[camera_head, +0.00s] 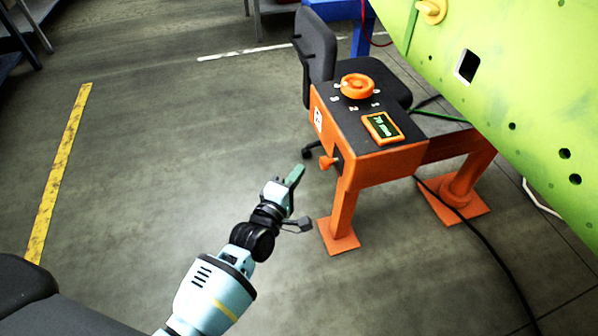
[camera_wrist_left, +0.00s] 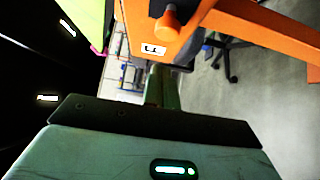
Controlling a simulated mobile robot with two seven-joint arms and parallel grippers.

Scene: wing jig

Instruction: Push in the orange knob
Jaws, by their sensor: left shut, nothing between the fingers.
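The orange knob (camera_head: 327,162) sticks out from the side of the orange console (camera_head: 385,165), low on its near left face. In the left wrist view the knob (camera_wrist_left: 167,22) shows near the top, above the fingers. My left gripper (camera_head: 296,173) is shut and empty, with its green fingers pointing up and to the right. It is left of the knob, apart from it by a small gap in the head view. The shut fingers also show in the left wrist view (camera_wrist_left: 162,80). My right gripper is in neither view.
The console's black top carries an orange dial (camera_head: 357,86) and a small green display (camera_head: 382,127). A dark office chair (camera_head: 318,45) stands behind it. A large green wing panel (camera_head: 510,80) fills the right. Black cables lie on the floor. The floor at left is clear.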

